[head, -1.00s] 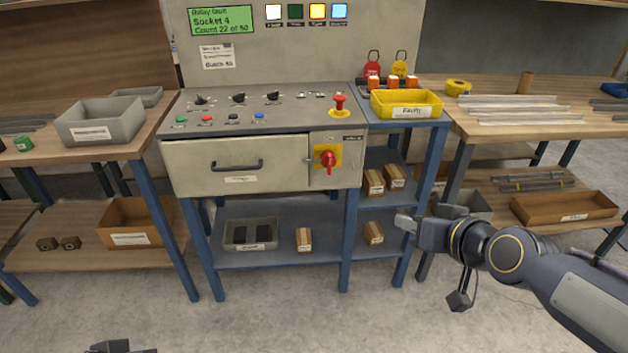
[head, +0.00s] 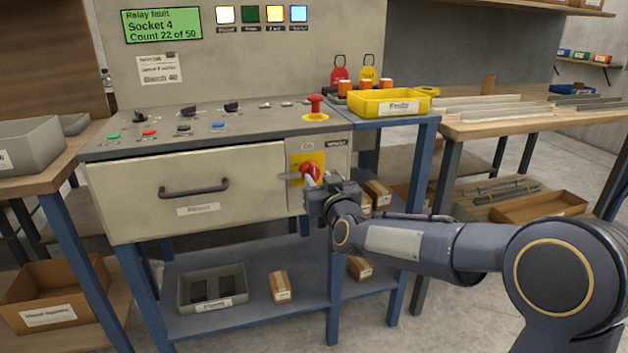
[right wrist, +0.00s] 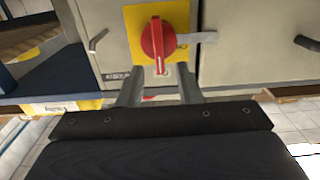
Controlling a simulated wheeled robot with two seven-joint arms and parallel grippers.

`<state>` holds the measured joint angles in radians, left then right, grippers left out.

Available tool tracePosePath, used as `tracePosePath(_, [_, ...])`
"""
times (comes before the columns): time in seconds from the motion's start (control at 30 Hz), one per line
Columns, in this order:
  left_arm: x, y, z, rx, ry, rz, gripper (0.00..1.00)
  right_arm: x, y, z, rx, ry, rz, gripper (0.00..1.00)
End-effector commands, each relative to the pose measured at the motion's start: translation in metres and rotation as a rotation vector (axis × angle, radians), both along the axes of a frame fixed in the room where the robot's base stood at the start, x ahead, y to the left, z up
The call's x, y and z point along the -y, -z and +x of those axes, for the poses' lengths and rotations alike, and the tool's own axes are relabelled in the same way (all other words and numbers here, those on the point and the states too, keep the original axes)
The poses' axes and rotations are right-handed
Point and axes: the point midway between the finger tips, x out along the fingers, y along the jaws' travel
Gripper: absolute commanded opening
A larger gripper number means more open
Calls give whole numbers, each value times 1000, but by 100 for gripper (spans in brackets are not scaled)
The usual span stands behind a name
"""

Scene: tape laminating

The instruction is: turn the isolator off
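The isolator is a red rotary handle (head: 311,171) on a yellow plate (head: 293,163), on the front panel right of the drawer. In the right wrist view the red handle (right wrist: 152,42) lies roughly upright across its yellow plate (right wrist: 180,14). My right gripper (head: 316,186) is right at the isolator and partly covers it in the head view. In the right wrist view its two fingers (right wrist: 160,88) stand apart with a gap between them, and the handle is just beyond their tips. Contact cannot be made out. My left gripper is out of view.
A red emergency-stop button (head: 316,105) stands on the sloping console above the isolator. The grey drawer handle (head: 194,189) juts out to the left. A yellow tray (head: 388,111) sits on the right-hand shelf, and small boxes (head: 378,193) lie beneath it.

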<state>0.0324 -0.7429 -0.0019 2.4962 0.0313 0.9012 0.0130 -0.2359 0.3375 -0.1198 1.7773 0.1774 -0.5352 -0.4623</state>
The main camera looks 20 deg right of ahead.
Motion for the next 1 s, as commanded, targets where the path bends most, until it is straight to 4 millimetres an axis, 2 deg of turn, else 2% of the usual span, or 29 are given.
tracePosePath(0.1, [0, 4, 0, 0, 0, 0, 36, -1, 2, 17, -1, 0, 0, 32])
tracePosePath(0.2, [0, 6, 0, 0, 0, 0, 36, -1, 1, 26, -1, 0, 0, 32])
tracePosePath(0.53, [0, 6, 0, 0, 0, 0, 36, -1, 0, 31, -2, -1, 1, 32])
tracePosePath(0.57, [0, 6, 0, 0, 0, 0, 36, -1, 0, 31, -2, -1, 1, 30])
tracePosePath(0.8, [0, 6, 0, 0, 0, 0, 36, -1, 0, 31, -2, -1, 1, 0])
tracePosePath(1.0, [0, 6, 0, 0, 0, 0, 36, -1, 0, 31, -2, -1, 1, 0])
